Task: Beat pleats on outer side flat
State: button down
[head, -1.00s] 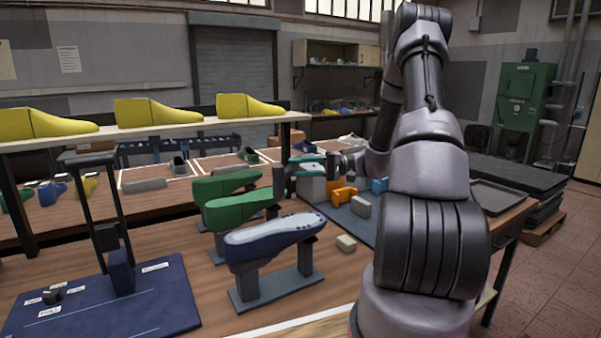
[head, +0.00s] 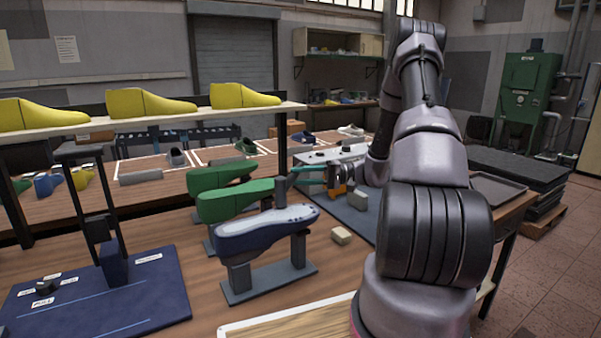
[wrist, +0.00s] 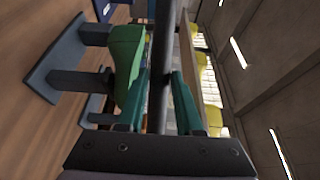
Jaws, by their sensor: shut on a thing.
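The navy shoe upper with a pale sole area (head: 265,231) sits sole up on a grey stand at the table's front. A dark part of the tool, perhaps the hammer's head (head: 281,189), hangs beside the green lasts, apart from the navy upper as far as I can tell.
Two green lasts (head: 237,200) stand close behind the navy one. Yellow lasts (head: 150,103) line a raised shelf. A blue base with an upright frame (head: 110,290) stands left. A small beige block (head: 341,236) and a grey block (head: 358,199) lie right.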

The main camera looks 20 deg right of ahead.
notch_tip(320, 180, up, 3)
jog(key=shift+f, duration=0.1)
dwell(0.6)
jog(key=shift+f, duration=0.1)
notch_tip(320, 180, up, 3)
dwell(1.2)
dwell(0.3)
